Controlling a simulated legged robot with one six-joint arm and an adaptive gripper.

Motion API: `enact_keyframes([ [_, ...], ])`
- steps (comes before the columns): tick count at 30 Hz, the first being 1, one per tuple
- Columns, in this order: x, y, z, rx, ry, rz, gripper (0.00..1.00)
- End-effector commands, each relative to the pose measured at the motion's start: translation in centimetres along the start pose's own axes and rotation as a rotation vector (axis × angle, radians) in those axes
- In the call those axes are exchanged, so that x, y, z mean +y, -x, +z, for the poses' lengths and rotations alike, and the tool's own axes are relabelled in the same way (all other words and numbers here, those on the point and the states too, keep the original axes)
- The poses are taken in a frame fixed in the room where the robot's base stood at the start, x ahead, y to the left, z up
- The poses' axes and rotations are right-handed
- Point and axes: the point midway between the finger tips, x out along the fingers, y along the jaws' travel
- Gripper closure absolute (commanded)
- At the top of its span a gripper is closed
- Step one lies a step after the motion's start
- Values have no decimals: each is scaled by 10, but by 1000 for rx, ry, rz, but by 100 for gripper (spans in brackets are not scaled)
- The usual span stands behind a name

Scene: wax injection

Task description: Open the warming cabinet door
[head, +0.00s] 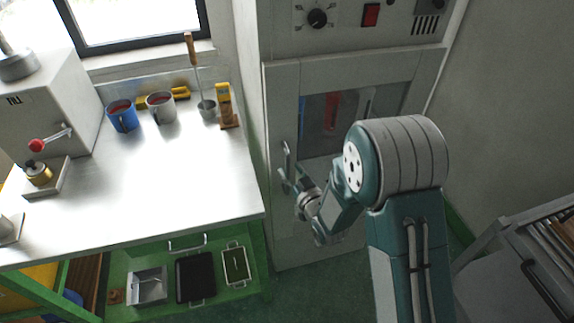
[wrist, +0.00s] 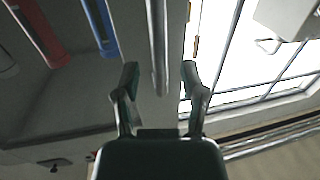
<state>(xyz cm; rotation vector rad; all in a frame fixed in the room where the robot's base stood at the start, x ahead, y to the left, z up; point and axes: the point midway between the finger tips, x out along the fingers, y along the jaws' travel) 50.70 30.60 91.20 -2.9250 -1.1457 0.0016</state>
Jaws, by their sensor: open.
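The warming cabinet (head: 285,45) is a tall grey unit at the back. Its door (head: 283,95) looks shut, with a dark window showing a red and a blue item inside. The upright metal handle (head: 287,158) is on the door's left side. My gripper (head: 289,184) is at the handle's lower part, partly hidden by my wrist. In the wrist view my gripper (wrist: 160,75) is open, with the handle bar (wrist: 158,45) between its two fingers. Gaps show on both sides of the bar. The door (wrist: 80,95) lies to the left there.
A green lower shelf (head: 215,262) holds trays. A metal rack (head: 510,265) stands at lower right. Floor is clear before the cabinet.

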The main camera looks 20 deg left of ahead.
Motion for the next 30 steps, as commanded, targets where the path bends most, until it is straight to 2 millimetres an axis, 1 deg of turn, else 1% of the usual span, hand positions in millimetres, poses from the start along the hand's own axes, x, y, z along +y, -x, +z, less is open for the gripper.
enact_keyframes([
  [1,0,-8,0,1,1,-1,46],
  [3,0,-15,0,1,1,-1,46],
  [6,0,-22,0,-1,0,0,46],
  [15,0,-25,0,-1,0,0,46],
  [17,0,-25,0,-1,0,0,73],
  [18,0,-24,0,-1,0,0,91],
  [19,0,-24,0,-1,0,0,100],
  [30,1,-22,0,-1,1,-6,100],
])
